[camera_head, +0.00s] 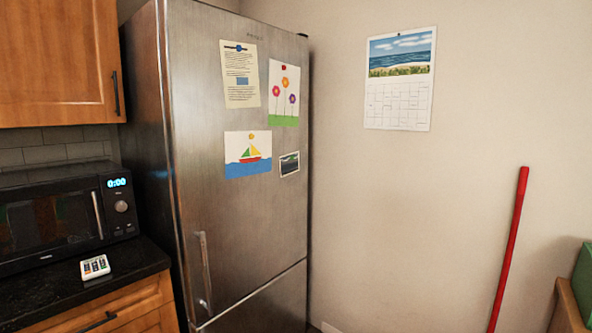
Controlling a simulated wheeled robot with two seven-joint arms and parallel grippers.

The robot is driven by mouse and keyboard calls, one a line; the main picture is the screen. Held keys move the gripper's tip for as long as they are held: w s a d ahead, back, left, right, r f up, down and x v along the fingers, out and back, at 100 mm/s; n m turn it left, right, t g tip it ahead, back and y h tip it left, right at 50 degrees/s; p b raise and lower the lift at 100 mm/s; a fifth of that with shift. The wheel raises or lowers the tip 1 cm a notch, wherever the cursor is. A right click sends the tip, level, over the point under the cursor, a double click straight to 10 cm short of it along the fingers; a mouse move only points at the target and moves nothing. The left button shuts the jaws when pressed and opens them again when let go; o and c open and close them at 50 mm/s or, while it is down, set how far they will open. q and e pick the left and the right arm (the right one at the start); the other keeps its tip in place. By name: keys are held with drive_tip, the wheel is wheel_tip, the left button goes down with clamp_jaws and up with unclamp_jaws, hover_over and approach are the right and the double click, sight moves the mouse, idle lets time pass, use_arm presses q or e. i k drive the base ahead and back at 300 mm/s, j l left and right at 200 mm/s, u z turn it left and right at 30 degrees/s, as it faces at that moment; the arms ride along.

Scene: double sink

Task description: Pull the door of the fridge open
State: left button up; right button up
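The fridge (250,215) is a tall brushed-steel unit in the middle-left of the head view. Its large upper door is shut, with papers and drawings stuck on its front. A vertical metal handle (203,270) sits at the lower left of this door. A slanting seam below the handle separates the door from a lower steel panel (265,305), which also looks shut. Neither of my grippers shows in the view.
A black microwave (60,215) stands on a dark counter (45,295) left of the fridge, with a small white keypad-like object (95,267) in front. Wooden cabinets (55,60) hang above. A red pole (509,250) leans by the right wall near a wooden furniture edge (567,308).

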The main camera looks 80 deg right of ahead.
sight(237, 235)
drive_tip(key=z, duration=2.4)
